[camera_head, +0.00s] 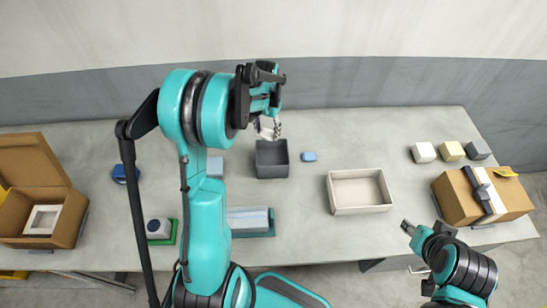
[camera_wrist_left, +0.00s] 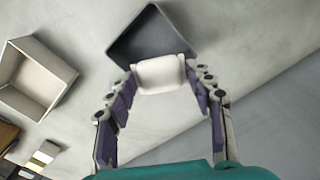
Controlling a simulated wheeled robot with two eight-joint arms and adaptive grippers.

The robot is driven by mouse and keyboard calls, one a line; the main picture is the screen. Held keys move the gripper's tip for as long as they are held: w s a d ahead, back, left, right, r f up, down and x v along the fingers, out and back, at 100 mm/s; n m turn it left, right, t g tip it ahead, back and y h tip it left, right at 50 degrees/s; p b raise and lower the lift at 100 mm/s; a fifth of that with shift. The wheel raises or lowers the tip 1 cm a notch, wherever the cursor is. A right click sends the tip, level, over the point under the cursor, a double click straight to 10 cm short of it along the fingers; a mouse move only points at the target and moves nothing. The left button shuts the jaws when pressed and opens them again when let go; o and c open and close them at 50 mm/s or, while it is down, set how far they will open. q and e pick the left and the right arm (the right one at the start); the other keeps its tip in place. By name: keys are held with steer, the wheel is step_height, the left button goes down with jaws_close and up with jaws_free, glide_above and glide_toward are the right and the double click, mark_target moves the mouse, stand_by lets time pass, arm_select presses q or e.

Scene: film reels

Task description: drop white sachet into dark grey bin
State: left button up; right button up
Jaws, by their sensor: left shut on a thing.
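The white sachet (camera_wrist_left: 160,74) is held between the two fingers of my left gripper (camera_wrist_left: 163,82) in the left wrist view. In the head view my left gripper (camera_head: 268,130) is above the table near the back edge of the dark grey bin, with the sachet partly hidden by the fingers. The dark grey bin (camera_head: 272,171) stands open on the table. In the left wrist view the bin (camera_wrist_left: 140,30) lies just beyond the sachet, which overlaps its near edge. My right gripper (camera_head: 407,227) is at the lower right, away from these things; its jaws are too small to judge.
A cream tray (camera_head: 360,208) stands right of the bin, with a small blue item (camera_head: 309,157) between them. Several small blocks and a cardboard box (camera_head: 457,199) are at the right. An open carton (camera_head: 70,222) is at the left.

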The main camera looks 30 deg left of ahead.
arm_select(q)
step_height(320, 180, down, 4)
steer(key=shift+w+r+b, duration=0.15)
steer(key=shift+b, duration=0.75)
steer(key=shift+f, duration=0.25)
steer(key=o, duration=1.1)
steer(key=shift+c, duration=0.2)
steer(key=shift+r, duration=0.1)
step_height(320, 180, up, 12)
